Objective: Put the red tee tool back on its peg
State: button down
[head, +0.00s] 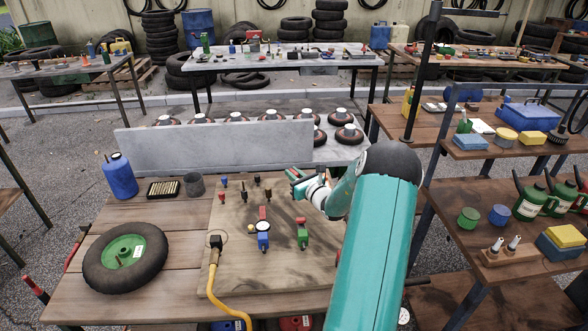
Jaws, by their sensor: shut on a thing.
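My gripper (297,178) is above the far right part of the wooden board (215,270), at the end of my teal arm. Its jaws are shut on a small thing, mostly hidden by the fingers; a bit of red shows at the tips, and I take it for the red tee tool. On the board stand several small dark and red tools or pegs, among them a red-topped one (222,196). Nearer are a blue fitting with a round gauge (263,231) and a green fitting (302,234) with a red top. I cannot tell which peg is empty.
A wheel with a green hub (125,252) lies left of the board. A yellow hose (216,287) runs off its front edge. A blue jug (120,176) and a dark cup (194,185) stand behind. A grey panel (215,146) rises behind the bench; shelves (510,240) stand right.

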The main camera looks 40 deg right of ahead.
jog(key=shift+f, duration=0.9)
jog(key=shift+f, duration=1.1)
dwell(0.8)
jog(key=c, duration=1.3)
grip_release()
jog(key=shift+s, duration=0.1)
jog(key=s, duration=0.2)
jog(key=s+a, duration=0.1)
jog(key=s, duration=0.4)
jog(key=shift+s+a, duration=0.1)
jog(key=shift+a, duration=0.05)
